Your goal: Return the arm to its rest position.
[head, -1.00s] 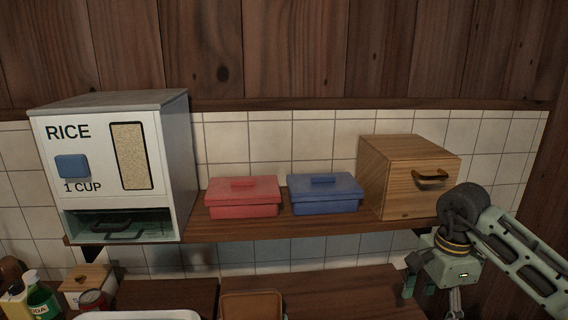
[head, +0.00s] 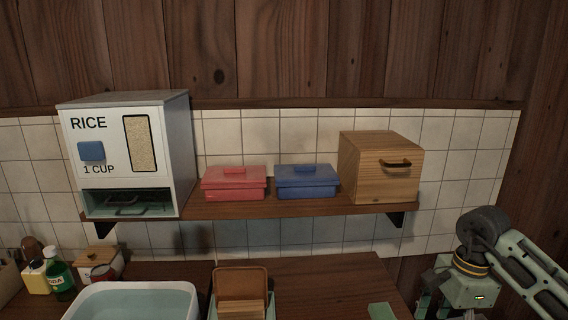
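My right arm comes in from the right edge in the head view. Its gripper (head: 448,308) points down at the bottom right, beside the right end of the counter. The fingertips are cut off by the lower edge, so I cannot tell whether it is open or shut. I see no object in the visible part. My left arm and gripper are out of view.
A wall shelf (head: 270,208) holds a rice dispenser (head: 108,150), a red box (head: 234,186), a blue box (head: 306,184) and a wooden drawer box (head: 376,178). The counter below holds a white basin (head: 90,296), a brown container (head: 241,284), bottles and a can. Its middle right is mostly clear.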

